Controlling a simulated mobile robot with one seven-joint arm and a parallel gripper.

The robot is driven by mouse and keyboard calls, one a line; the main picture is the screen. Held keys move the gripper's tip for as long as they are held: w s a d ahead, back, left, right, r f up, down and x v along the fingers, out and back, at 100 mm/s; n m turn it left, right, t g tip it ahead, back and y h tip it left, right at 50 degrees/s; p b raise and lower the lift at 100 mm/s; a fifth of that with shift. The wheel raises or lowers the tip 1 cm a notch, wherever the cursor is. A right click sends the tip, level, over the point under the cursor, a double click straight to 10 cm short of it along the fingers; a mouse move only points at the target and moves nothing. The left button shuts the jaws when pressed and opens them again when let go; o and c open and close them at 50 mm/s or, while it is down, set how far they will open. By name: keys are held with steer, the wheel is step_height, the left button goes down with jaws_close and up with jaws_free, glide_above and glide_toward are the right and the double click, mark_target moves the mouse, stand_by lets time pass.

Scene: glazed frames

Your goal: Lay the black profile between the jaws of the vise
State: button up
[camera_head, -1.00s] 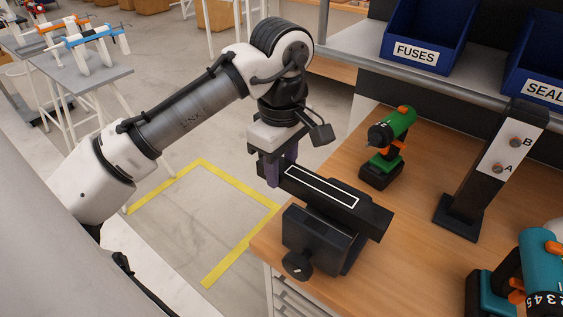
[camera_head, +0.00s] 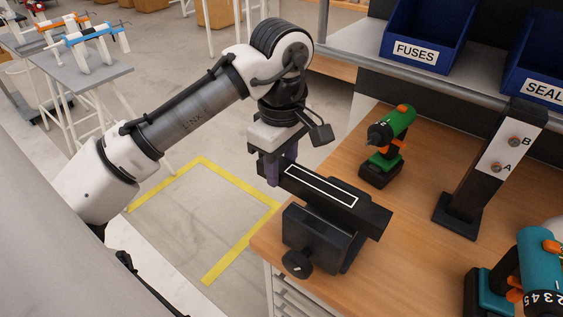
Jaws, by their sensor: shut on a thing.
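The black profile (camera_head: 355,205) is a long dark bar running from my gripper toward the lower right, at the left edge of the workbench. My gripper (camera_head: 279,171) points down and is shut on the profile's left end. The black vise (camera_head: 318,238) stands at the bench corner, with a round knob in front. The profile passes over or behind the vise's front jaw. Dark parts overlap here, so I cannot tell whether the profile rests between the jaws or is above them; the rear jaw is hard to make out.
A green drill (camera_head: 392,135) stands on the bench behind the vise. A black post with hooks A and B (camera_head: 490,165) and a teal tool (camera_head: 535,270) stand to the right. Blue bins (camera_head: 430,30) sit on the shelf above. Bare bench (camera_head: 405,260) lies right of the vise.

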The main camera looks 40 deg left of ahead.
step_height(320, 180, down, 6)
steer(key=b, duration=0.3)
stand_by(1.8)
steer(key=o, duration=1.2)
steer(key=shift+o, duration=0.2)
steer(key=shift+r, duration=0.1)
step_height(320, 180, up, 14)
steer(key=shift+f, duration=0.15)
